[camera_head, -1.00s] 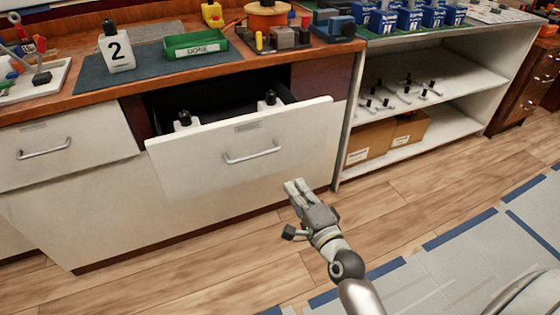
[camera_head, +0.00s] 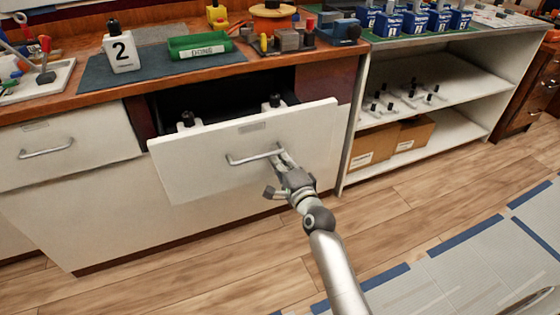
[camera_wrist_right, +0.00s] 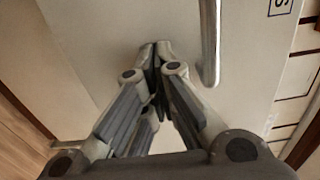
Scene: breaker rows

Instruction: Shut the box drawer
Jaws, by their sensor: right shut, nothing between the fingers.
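The box drawer (camera_head: 207,163) stands pulled out of the wooden bench, with a white front and a metal bar handle (camera_head: 246,159). Two white items with black tops (camera_head: 274,103) show inside it. My right gripper (camera_head: 279,152) is at the drawer front, by the right end of the handle. In the right wrist view its fingertips (camera_wrist_right: 155,47) are together and empty, pointing at the white front (camera_wrist_right: 110,25), with the handle (camera_wrist_right: 209,45) beside them. I cannot tell whether the tips touch the front. My left gripper is not in view.
The bench top holds a green DONE tray (camera_head: 206,48), a white block marked 2 (camera_head: 121,50) and tools. Another drawer (camera_head: 70,150) to the left is closed. An open shelf (camera_head: 440,133) with cardboard boxes stands to the right.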

